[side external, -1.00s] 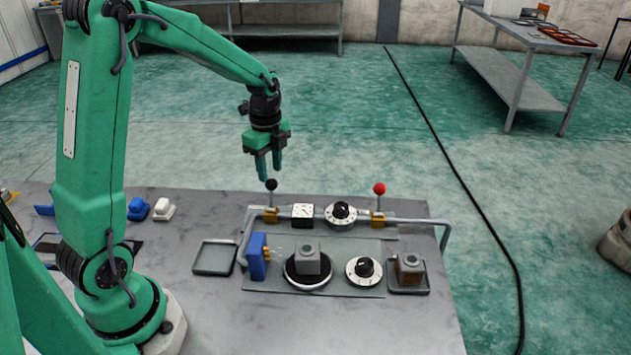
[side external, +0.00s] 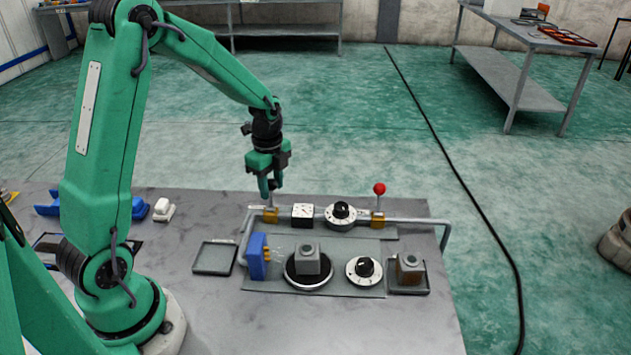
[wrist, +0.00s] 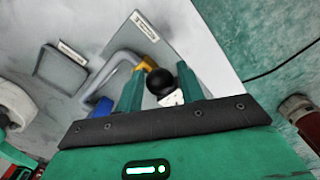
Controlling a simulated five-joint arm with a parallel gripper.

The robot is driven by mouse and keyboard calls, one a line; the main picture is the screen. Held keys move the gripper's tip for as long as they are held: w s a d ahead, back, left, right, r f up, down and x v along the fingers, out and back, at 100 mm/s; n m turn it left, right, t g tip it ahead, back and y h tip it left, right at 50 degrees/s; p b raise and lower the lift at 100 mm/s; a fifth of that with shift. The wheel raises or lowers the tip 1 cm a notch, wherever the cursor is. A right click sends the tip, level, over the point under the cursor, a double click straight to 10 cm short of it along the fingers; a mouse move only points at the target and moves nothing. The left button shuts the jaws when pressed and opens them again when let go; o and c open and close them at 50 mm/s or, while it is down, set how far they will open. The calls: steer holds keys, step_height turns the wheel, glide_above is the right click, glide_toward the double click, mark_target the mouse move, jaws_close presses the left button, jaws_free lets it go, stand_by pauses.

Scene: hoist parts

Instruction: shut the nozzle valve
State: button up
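My gripper (side external: 270,190) points down over the left valve on the pipe, at the back of the table. In the wrist view its two green fingers (wrist: 162,70) stand apart, with a black ball knob (wrist: 160,82) between them. Whether they touch it I cannot tell. In the side view the fingers mostly hide this knob; its yellow valve body (side external: 271,215) shows just below. A second valve with a red ball knob (side external: 379,189) stands upright at the right end of the pipe. No label naming either valve is readable.
A square gauge (side external: 303,214) and a black-knobbed dial (side external: 341,214) sit between the valves. In front are a blue block (side external: 258,256), a grey block on a round base (side external: 307,262), another dial (side external: 364,269) and a brown block in a tray (side external: 409,270). An empty tray (side external: 214,258) lies left.

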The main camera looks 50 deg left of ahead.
steer(key=shift+s+d+r, duration=0.15)
steer(key=shift+s+d, duration=0.1)
steer(key=shift+s+d+r, duration=0.1)
steer(key=shift+s+d, duration=0.4)
steer(key=shift+s+d+r, duration=0.1)
steer(key=shift+s+d, duration=0.1)
steer(key=shift+s, duration=0.05)
steer(key=shift+s+d+r, duration=0.1)
steer(key=shift+s+d, duration=0.1)
steer(key=shift+d, duration=0.05)
steer(key=shift+s, duration=0.1)
stand_by(0.5)
steer(key=shift+s+d, duration=0.4)
steer(key=shift+d, duration=0.05)
steer(key=shift+s+d+f, duration=0.2)
steer(key=shift+d, duration=0.05)
steer(key=shift+o, duration=0.2)
steer(key=shift+s+d, duration=0.15)
steer(key=shift+o, duration=0.4)
steer(key=shift+r, duration=0.1)
